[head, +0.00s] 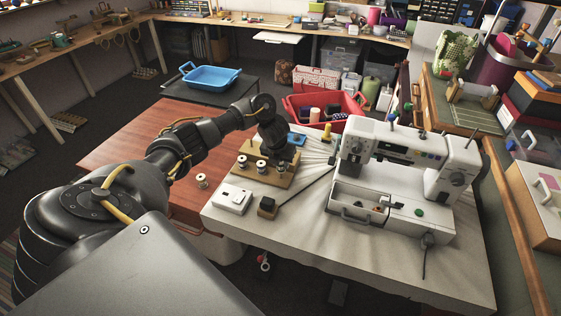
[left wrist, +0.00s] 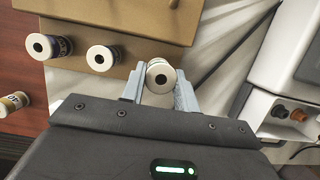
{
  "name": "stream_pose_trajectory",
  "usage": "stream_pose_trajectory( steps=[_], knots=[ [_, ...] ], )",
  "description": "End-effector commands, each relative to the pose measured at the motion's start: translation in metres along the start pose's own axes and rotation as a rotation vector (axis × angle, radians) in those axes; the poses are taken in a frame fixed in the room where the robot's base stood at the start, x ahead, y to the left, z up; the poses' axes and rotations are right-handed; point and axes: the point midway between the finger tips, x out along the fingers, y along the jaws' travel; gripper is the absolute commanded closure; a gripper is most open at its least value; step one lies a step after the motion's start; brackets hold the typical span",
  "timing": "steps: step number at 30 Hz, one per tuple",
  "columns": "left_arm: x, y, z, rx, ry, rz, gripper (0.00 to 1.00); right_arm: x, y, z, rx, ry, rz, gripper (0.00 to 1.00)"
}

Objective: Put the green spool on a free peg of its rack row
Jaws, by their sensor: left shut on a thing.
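The wooden spool rack (head: 255,183) stands on the white-covered sewing table, and it also shows in the left wrist view (left wrist: 120,24). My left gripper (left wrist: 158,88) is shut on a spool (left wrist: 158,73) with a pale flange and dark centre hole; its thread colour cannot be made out. In the head view this spool (head: 280,168) lines up with the front row. Two more spools (left wrist: 48,46) (left wrist: 102,57) stand to its left in that row. Another spool (left wrist: 172,3) shows farther back. Whether the held spool sits on a peg is hidden.
A loose spool (head: 201,181) stands left of the rack. A white box (head: 232,199) and a small dark block (head: 267,207) lie in front. The sewing machine (head: 408,170) stands right. A red basket (head: 325,107) is behind; a blue tray (head: 210,76) is at back left.

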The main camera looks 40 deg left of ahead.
Motion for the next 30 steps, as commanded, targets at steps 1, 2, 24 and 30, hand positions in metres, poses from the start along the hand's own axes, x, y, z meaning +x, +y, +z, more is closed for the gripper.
stream_pose_trajectory(
  steps=[1,2,24,30],
  knots=[
    [0.000,0.000,0.000,0.000,0.000,0.000,1.00,0.000,0.000,0.000,0.000,0.000,0.000,0.44],
    [0.000,0.000,0.000,0.000,0.000,0.000,1.00,0.000,0.000,0.000,0.000,0.000,0.000,0.44],
    [0.012,0.000,-0.004,0.000,0.000,0.000,1.00,0.011,-0.001,0.001,0.000,-0.001,-0.001,0.44],
    [0.017,0.000,-0.005,0.000,0.000,0.000,1.00,0.015,-0.003,0.001,0.001,0.000,-0.003,0.44]
  ],
)
